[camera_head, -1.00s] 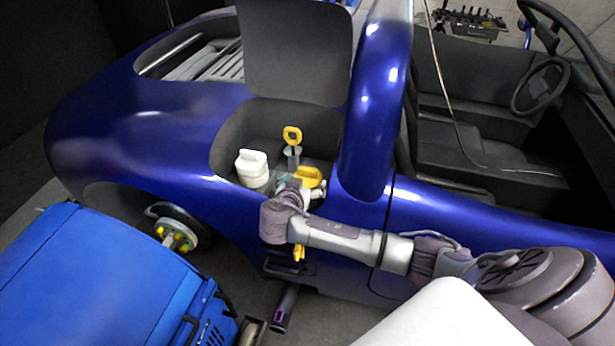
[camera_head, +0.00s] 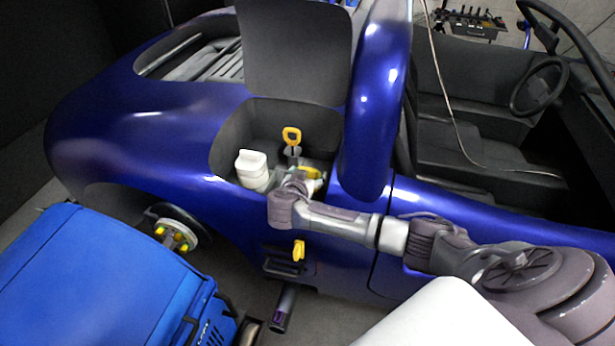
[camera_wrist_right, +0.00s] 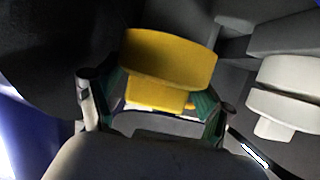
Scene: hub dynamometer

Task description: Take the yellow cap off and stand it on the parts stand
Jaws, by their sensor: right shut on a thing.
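The yellow cap (camera_head: 309,171) is in the open bay in the car's side, mostly hidden behind my right wrist in the head view. In the right wrist view the cap (camera_wrist_right: 168,62) has a wide yellow top and a narrower lower part between my fingers. My right gripper (camera_head: 307,182) is shut on the cap; its two fingers stand on either side of the lower part in the wrist view (camera_wrist_right: 155,105). Whether the cap still touches its seat is hidden. I cannot make out the parts stand. My left gripper is not in view.
A raised dark panel (camera_head: 295,50) is behind. The blue pillar (camera_head: 375,110) is close at right. A blue-covered unit (camera_head: 100,275) fills the lower left.

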